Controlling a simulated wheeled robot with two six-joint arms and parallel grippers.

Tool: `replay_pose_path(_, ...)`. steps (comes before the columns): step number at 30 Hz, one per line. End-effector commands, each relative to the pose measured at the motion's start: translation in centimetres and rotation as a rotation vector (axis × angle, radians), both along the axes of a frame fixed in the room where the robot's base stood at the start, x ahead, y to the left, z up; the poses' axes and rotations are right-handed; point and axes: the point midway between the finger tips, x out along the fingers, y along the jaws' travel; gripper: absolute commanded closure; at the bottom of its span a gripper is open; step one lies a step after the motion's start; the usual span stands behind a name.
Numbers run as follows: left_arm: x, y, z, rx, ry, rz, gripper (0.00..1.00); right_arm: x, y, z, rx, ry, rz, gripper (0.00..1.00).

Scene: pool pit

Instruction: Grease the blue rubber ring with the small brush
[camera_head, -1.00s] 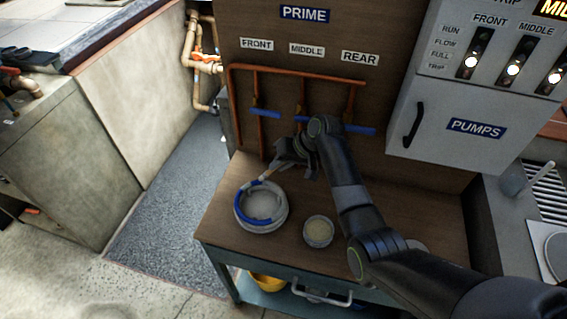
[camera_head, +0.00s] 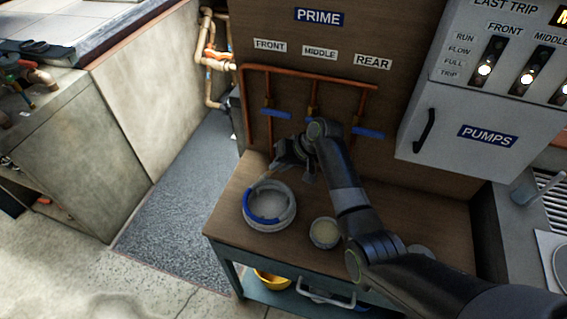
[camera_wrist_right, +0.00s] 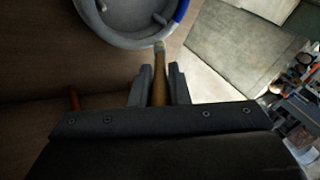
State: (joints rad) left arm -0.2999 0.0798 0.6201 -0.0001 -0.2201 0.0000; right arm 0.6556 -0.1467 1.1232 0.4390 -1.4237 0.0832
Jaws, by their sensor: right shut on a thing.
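The blue rubber ring (camera_head: 262,219) lies in a round grey housing (camera_head: 291,213) on the wooden bench top. Its blue shows along the left and near side; the rest of the round looks pale grey. My right gripper (camera_head: 288,160) is above the housing's far side. It is shut on the small brush, whose wooden handle (camera_wrist_right: 159,85) sits between the fingers in the right wrist view. The brush tip (camera_wrist_right: 159,46) is at the housing's rim there; I cannot tell if it touches the ring. A small tub (camera_head: 324,233) with pale yellow content stands right of the housing. My left gripper is out of view.
Copper pipes with blue handles (camera_head: 369,133) stand behind the bench top (camera_head: 285,246). A grey pump panel (camera_head: 470,140) is at the right. A yellow bowl (camera_head: 272,280) is on the shelf below. Grey matting lies to the left.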

Motion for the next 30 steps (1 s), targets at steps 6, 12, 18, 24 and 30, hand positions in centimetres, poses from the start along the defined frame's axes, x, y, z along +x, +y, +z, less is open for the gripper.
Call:
replay_pose_path(6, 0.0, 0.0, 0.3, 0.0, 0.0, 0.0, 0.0, -0.1, 0.4, 0.0, 0.0, 0.001, 0.001, 1.0)
replay_pose_path(12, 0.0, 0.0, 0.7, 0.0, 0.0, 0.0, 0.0, -0.4, 1.0, 0.0, 0.002, 0.002, 0.0, 1.0)
replay_pose_path(18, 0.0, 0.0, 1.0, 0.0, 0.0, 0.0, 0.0, -0.7, 1.5, -0.1, 0.001, 0.003, 0.001, 1.0)
replay_pose_path(24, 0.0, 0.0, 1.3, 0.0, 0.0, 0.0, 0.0, -0.8, 1.8, -0.1, 0.001, 0.003, 0.001, 1.0)
replay_pose_path(30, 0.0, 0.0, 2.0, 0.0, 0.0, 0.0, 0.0, -1.2, 2.4, 0.2, 0.001, 0.003, 0.001, 1.0)
